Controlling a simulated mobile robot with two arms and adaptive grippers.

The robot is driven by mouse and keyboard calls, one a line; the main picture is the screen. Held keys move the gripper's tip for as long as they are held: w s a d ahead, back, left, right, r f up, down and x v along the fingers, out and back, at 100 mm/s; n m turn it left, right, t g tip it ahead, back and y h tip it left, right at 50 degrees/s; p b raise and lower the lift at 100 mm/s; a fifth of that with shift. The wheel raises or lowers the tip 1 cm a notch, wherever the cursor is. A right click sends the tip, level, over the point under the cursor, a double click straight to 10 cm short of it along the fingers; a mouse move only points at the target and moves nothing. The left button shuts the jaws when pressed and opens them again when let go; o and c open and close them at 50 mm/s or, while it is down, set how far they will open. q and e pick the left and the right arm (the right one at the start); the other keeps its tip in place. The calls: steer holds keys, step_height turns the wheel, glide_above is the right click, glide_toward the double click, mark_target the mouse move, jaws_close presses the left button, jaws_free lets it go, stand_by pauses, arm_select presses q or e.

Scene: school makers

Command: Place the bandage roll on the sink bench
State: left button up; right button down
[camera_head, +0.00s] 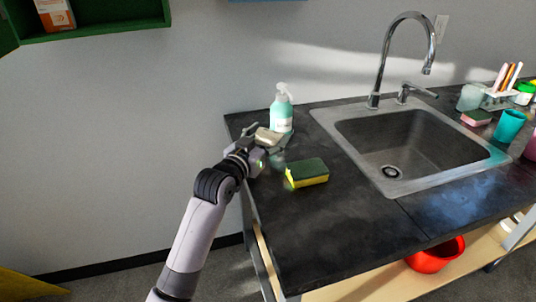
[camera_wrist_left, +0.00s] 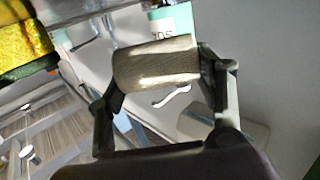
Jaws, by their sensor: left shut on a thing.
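My left gripper (camera_head: 272,142) is over the left end of the dark sink bench (camera_head: 330,228). It is shut on the beige bandage roll (camera_head: 268,136). In the left wrist view the roll (camera_wrist_left: 156,63) lies crosswise between the two fingers (camera_wrist_left: 160,85). In the head view the roll is just in front of the soap bottle, and the gripper partly hides it. I cannot tell whether the roll touches the bench top. My right gripper is in neither view.
A teal soap pump bottle (camera_head: 281,114) stands close behind the roll. A green and yellow sponge (camera_head: 307,173) lies to its right. The sink (camera_head: 410,145) and tap (camera_head: 380,70) are further right. Cups and pens crowd the far right. The bench front is clear.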

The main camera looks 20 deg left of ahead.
mark_target(268, 161)
arm_select(q)
step_height(268, 161, down, 3)
steer(key=shift+f+b, duration=0.15)
steer(key=shift+b, duration=0.2)
steer(key=shift+f, duration=0.45)
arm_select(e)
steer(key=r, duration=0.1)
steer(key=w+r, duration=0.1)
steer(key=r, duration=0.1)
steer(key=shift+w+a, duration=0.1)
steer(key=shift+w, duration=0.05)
arm_select(q)
steer(key=o, duration=0.7)
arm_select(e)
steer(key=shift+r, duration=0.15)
arm_select(q)
steer(key=shift+s+r, duration=0.1)
steer(key=shift+s, duration=0.05)
steer(key=p+v, duration=0.1)
steer(key=v, duration=1)
steer(key=shift+s, duration=0.4)
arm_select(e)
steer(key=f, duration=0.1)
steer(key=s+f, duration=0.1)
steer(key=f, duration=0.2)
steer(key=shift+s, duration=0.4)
